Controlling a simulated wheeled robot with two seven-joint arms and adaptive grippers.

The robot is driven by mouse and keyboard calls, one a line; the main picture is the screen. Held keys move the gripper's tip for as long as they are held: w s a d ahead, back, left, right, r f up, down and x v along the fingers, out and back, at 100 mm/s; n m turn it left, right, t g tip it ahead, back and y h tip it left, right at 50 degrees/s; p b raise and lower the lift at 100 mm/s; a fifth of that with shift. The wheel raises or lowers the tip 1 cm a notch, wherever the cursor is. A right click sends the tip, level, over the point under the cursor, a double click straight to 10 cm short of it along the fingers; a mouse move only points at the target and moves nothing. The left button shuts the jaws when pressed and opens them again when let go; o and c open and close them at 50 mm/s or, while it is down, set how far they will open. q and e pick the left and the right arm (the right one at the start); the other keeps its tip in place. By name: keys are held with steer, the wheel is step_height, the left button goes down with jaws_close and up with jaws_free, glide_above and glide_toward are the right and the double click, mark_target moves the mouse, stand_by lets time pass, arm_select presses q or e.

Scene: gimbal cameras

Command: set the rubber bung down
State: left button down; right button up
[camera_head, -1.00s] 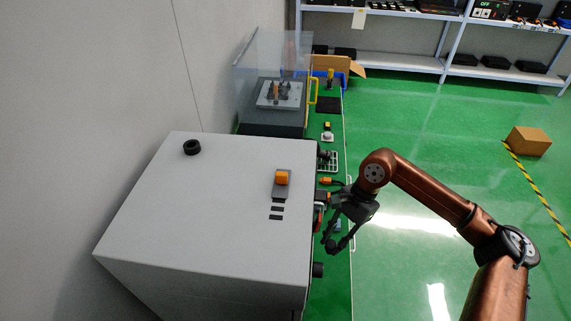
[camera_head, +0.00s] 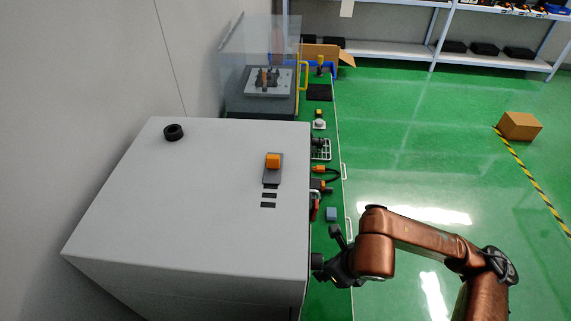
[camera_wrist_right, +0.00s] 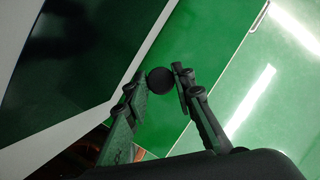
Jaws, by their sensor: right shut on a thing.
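The rubber bung (camera_wrist_right: 160,81) is a dark round piece between the fingertips in the right wrist view. My right gripper (camera_wrist_right: 160,88) is shut on it, with one finger on each side. In the head view my right gripper (camera_head: 328,256) is low, beside the right side of the grey cabinet (camera_head: 130,200), above the green bench strip (camera_head: 329,230). There I cannot tell the bung apart from the dark fingers and a dark knob-like part at the cabinet's side. My left gripper is not in view.
A black ring (camera_head: 173,132) and an orange switch (camera_head: 273,161) are on the cabinet top. Along the strip lie a blue block (camera_head: 331,214), a red-handled tool (camera_head: 315,208) and a white rack (camera_head: 321,149). A clear-walled machine (camera_head: 262,95) stands behind.

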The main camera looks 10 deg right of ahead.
steer(key=w+d+f, duration=0.2)
steer(key=w+f, duration=0.1)
steer(key=w+d+f+b, duration=0.1)
steer(key=w+d+f, duration=0.1)
steer(key=w+f, duration=0.1)
steer(key=w+d+f, duration=0.3)
steer(key=w, duration=0.2)
steer(key=shift+w+d+f, duration=0.1)
steer(key=shift+w+f, duration=0.15)
steer(key=shift+w+d+f+b, duration=0.1)
steer(key=shift+f+b, duration=0.05)
steer(key=shift+f, duration=0.75)
steer(key=shift+w+d+f+b, duration=0.1)
steer(key=shift+f+b, duration=0.05)
steer(key=shift+f, duration=0.7)
steer(key=shift+f, duration=0.1)
steer(key=o, duration=0.8)
steer(key=shift+o, duration=0.7)
